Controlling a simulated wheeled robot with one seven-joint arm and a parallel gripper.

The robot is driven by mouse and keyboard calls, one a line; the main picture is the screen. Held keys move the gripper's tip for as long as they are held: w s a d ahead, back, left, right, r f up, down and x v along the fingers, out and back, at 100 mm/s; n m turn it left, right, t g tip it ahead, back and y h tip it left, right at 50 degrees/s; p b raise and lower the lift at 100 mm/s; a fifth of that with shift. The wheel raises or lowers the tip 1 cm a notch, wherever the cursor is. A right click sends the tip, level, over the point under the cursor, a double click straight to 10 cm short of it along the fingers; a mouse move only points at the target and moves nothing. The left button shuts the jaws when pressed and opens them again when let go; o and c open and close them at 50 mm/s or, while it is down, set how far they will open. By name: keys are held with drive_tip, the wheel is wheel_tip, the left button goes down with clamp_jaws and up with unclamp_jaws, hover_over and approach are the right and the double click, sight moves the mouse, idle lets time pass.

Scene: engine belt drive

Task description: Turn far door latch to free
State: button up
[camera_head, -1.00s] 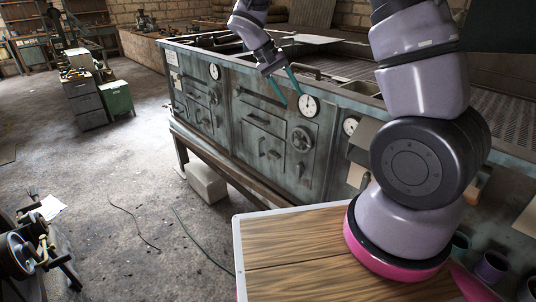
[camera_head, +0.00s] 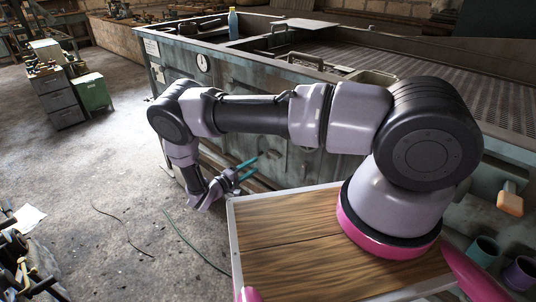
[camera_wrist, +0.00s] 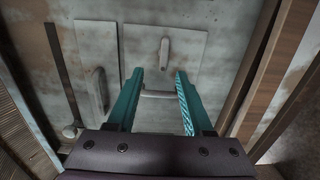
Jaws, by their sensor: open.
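My gripper (camera_head: 251,167) is open, low in front of the grey machine's side, with its teal fingers pointing at the panel. In the wrist view my gripper (camera_wrist: 160,74) has nothing between its fingertips that I can see it touching. A short upright grey lever (camera_wrist: 165,54), likely a door latch, stands on a plate just beyond the fingertips. A horizontal bar handle (camera_wrist: 158,94) shows between the fingers. Another upright handle (camera_wrist: 97,95) is to the left. I cannot tell for sure which is the far door latch. My arm hides much of the machine front in the head view.
The grey machine (camera_head: 340,75) runs across the back, with a round dial (camera_head: 203,62) on its front. My wooden-topped base (camera_head: 290,235) is close to the gripper. A green cabinet (camera_head: 93,92) stands at left. The floor between is mostly clear, with cables.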

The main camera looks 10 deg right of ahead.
sight(272, 155)
drive_tip(key=shift+t, duration=0.3)
drive_tip(key=x, duration=0.3)
drive_tip(key=f+x, duration=0.1)
drive_tip(key=x, duration=0.6)
drive_tip(key=shift+w+d+f, duration=0.15)
drive_tip(key=shift+w+d, duration=0.1)
drive_tip(key=shift+w, duration=0.05)
clamp_jaws()
